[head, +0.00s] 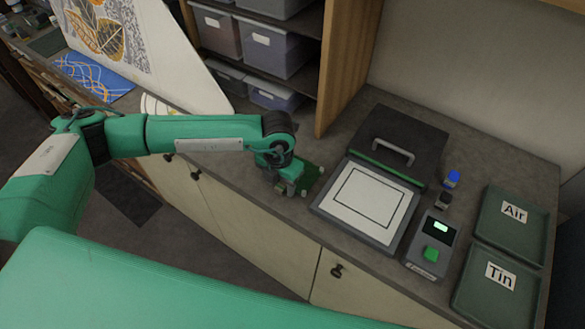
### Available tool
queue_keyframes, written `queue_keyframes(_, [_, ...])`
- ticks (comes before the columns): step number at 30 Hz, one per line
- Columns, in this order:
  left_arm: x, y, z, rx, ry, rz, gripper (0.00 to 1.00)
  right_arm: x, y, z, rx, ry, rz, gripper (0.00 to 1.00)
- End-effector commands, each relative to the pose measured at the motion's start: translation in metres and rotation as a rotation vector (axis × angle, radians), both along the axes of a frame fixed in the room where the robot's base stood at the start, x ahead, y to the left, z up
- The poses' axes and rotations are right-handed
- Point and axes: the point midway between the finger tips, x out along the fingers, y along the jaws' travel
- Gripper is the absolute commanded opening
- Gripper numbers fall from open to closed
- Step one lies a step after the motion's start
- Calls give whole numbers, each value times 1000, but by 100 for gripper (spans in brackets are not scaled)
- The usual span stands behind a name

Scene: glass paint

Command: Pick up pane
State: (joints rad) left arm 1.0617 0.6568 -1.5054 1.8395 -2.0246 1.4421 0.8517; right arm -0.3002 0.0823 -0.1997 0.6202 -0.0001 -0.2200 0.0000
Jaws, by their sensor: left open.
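My left arm reaches in from the left, and its gripper (312,181) is open over the counter, just left of the flat press-like device. Its two pale fingertips are apart, and I see nothing held between them. I cannot pick out a clear pane for certain. A white sheet with a black square outline (369,204) lies flat on the device (323,208), to the right of the gripper and apart from it. A blue patterned panel (88,76) lies on the counter at the far left. My right gripper is not in view.
The device's dark lid (385,130) with a handle stands behind the white sheet. A control box (421,263) with a green button sits to its right. Trays labelled Air (507,238) and Tin (470,300) are at the right. A wooden shelf (345,65) rises behind the arm.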

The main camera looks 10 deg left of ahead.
Motion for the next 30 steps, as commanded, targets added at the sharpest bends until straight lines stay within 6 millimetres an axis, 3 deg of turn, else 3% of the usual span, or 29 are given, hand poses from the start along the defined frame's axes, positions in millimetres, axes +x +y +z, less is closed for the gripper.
queue_keyframes(8, [0, 0, -5, 1, -1, 0, 49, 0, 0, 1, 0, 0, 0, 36])
queue_keyframes(16, [0, 0, -4, 1, -1, 0, 0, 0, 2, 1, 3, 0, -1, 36])
queue_keyframes(25, [1, 0, -3, -1, -2, 0, 0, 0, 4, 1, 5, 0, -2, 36])
queue_keyframes(30, [1, 0, 7, 0, -4, 0, 0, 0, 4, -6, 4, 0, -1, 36])
